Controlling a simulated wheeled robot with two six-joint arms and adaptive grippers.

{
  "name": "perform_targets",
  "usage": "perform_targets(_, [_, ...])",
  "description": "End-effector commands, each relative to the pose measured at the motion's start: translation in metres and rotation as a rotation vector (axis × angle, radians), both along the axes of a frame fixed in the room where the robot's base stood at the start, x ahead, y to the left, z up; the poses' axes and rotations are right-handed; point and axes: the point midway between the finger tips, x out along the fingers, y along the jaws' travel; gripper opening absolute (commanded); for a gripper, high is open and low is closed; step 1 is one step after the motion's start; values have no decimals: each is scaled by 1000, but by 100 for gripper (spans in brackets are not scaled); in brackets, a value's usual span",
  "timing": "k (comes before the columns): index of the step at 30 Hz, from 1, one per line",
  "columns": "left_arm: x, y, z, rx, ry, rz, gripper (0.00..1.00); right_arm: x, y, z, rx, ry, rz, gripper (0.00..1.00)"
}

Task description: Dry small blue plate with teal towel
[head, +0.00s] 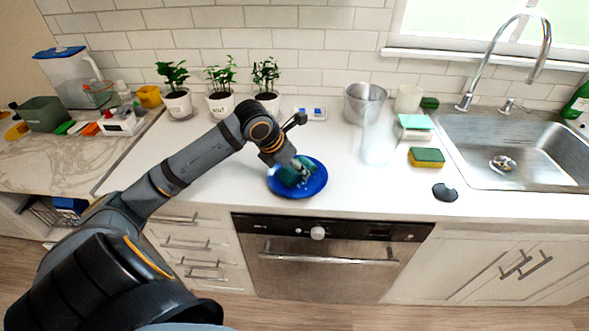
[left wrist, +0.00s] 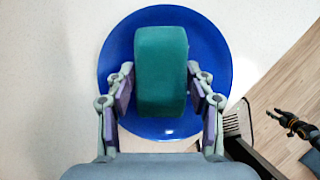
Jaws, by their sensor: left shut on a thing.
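The small blue plate (head: 312,187) lies flat on the white counter, near its front edge, and it also shows in the left wrist view (left wrist: 213,55). The teal towel (left wrist: 161,70), a folded block, is over the middle of the plate; in the head view it is partly hidden by my gripper. My left gripper (head: 298,172) is shut on the towel, with a finger on each side of it. Whether the towel presses on the plate cannot be told. My right gripper (left wrist: 283,118) shows small and dark at the right edge of the left wrist view, away from the plate.
Three potted plants (head: 221,103) stand behind the plate. A metal pot (head: 366,103), a clear glass (head: 378,142), sponges (head: 426,157) and a black disc (head: 445,192) lie right, before the sink (head: 520,140). Counter beside the plate is clear.

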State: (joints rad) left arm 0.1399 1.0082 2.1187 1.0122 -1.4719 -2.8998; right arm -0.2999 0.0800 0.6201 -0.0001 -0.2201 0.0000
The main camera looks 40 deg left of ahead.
Motion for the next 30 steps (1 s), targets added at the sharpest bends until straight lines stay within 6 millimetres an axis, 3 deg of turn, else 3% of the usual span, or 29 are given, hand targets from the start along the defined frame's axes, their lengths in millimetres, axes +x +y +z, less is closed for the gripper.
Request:
perform_targets(13, [14,1,2,-5,0,1,28,0,0,9,0,0,0,40])
perform_targets(21, [22,-2,-3,-5,-2,1,28,0,0,2,0,0,0,40])
perform_targets(30, [11,-5,1,2,3,0,28,0,0,9,0,0,0,40])
